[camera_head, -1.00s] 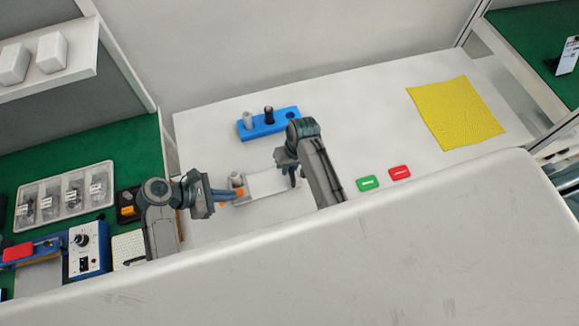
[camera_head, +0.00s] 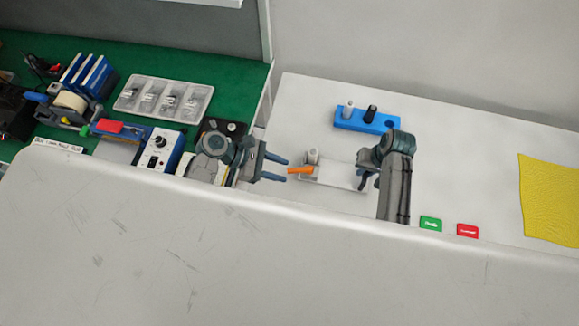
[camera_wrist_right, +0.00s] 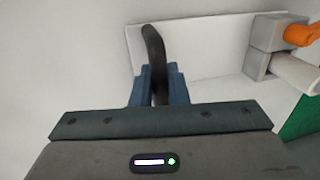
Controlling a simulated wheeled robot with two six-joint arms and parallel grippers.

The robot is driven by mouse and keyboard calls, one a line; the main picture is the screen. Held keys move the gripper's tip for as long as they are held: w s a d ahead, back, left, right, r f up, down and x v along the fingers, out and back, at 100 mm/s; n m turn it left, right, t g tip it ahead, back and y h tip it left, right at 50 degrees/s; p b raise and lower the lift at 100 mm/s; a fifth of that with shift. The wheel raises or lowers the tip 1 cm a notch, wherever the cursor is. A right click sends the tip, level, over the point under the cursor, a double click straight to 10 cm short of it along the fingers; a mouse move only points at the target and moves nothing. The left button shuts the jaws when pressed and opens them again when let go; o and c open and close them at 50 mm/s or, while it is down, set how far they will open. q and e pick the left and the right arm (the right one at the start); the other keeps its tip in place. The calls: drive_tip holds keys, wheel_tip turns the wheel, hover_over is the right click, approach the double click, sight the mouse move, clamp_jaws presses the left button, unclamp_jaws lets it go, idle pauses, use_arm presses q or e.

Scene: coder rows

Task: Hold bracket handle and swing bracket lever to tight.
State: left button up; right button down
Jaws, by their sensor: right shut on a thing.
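The bracket has a white plate (camera_head: 338,177) lying on the white table, with grey blocks at its left end. Its orange lever (camera_head: 301,170) points left. In the right wrist view, the lever (camera_wrist_right: 302,35) shows at the upper right beside the grey blocks (camera_wrist_right: 262,50). My left gripper (camera_head: 286,170) is open, its two fingers spread just left of the lever's tip; contact cannot be told. My right gripper (camera_head: 367,178) is at the plate's right end. In the right wrist view, my right gripper (camera_wrist_right: 158,85) is shut on the dark curved bracket handle (camera_wrist_right: 153,45).
A blue block (camera_head: 365,123) with a grey and a black peg stands behind the bracket. Green (camera_head: 431,223) and red (camera_head: 467,231) tags lie at the front right, a yellow cloth (camera_head: 550,200) at far right. A green bench with a parts tray (camera_head: 163,100) is left.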

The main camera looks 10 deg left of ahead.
sight(293, 170)
use_arm(q)
drive_tip(key=a+n+t+h, duration=0.1)
drive_tip(key=a+n+t, duration=0.15)
drive_tip(key=a, duration=0.65)
drive_tip(key=x, duration=1.2)
drive_tip(key=shift+s+f, duration=0.2)
drive_tip(key=shift+s, duration=0.2)
clamp_jaws()
